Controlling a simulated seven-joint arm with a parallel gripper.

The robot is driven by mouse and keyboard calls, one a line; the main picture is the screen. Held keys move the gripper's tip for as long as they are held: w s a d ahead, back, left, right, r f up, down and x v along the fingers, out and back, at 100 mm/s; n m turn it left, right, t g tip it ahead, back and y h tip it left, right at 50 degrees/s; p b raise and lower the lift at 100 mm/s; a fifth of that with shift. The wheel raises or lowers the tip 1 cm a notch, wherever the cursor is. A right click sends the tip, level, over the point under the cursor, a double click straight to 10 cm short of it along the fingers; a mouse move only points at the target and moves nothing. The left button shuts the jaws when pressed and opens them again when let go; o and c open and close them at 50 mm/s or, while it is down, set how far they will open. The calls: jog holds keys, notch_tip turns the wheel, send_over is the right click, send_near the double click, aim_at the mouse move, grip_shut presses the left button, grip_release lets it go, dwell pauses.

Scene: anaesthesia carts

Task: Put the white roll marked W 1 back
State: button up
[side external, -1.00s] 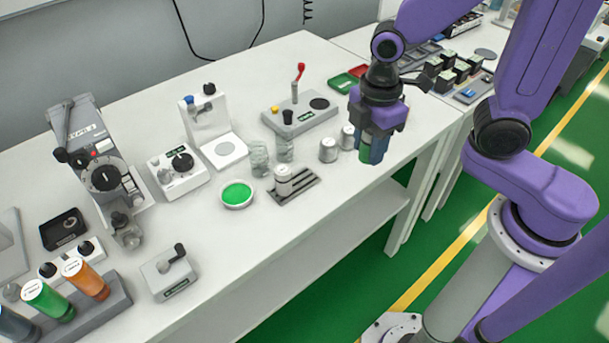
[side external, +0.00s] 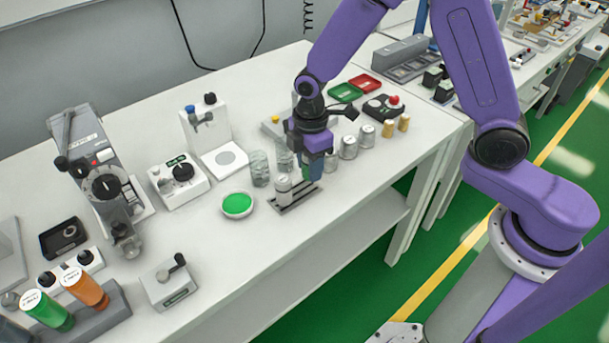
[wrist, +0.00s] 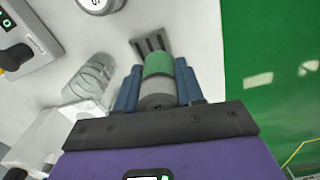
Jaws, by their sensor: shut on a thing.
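My gripper (side external: 312,168) is shut on a cylinder with a green band and a grey end (wrist: 158,88); it sits between the blue fingers in the wrist view. No W 1 mark is readable on it. It is held upright near the right end of a dark grey slotted holder (side external: 300,198), which also shows beyond the cylinder in the wrist view (wrist: 137,43). A white roll (side external: 283,188) stands at the holder's left end; its marking is too small to read. Whether the held cylinder touches the holder is unclear.
Clear ribbed jars (side external: 260,174) and a green dish (side external: 237,204) stand left of the holder. Silvery canisters (side external: 348,147) stand close behind and right of my gripper. A lever device (side external: 270,126) is behind it.

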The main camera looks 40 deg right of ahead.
aim_at(304, 176)
jog(key=shift+w+a+f, duration=0.2)
jog(key=shift+w+f, duration=0.35)
jog(key=shift+f, duration=0.15)
jog(key=shift+w+f, duration=0.1)
jog(key=shift+f, duration=1.5)
jog(key=shift+f, duration=0.1)
jog(key=o, duration=1)
